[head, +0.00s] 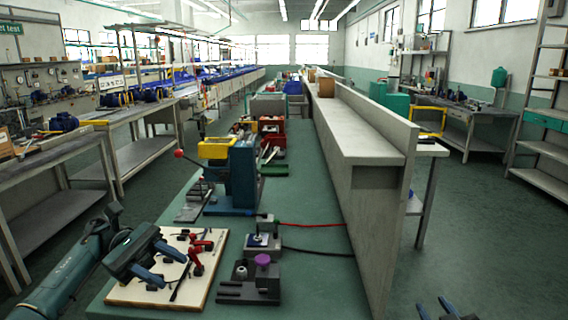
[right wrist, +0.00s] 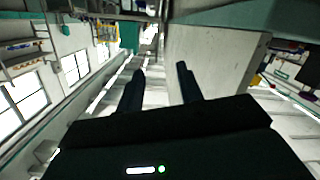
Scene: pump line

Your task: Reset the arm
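My left gripper (head: 160,262) is in the lower left of the head view, over a pale board that carries red and black parts. Its two fingers are spread apart and nothing shows between them. Whether a finger touches the board I cannot tell. My right gripper (head: 436,306) shows only by its fingertips at the bottom right edge of the head view, over the green floor, to the right of the grey partition. In the right wrist view its two dark fingers (right wrist: 160,85) stand apart with nothing between them.
The pale board (head: 125,290) lies on the green bench (head: 315,285). A dark fixture with a purple knob (head: 263,261) stands right of it, and a blue and yellow press (head: 232,165) behind. A grey partition (head: 370,210) borders the bench on the right. The floor (head: 490,220) beyond is clear.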

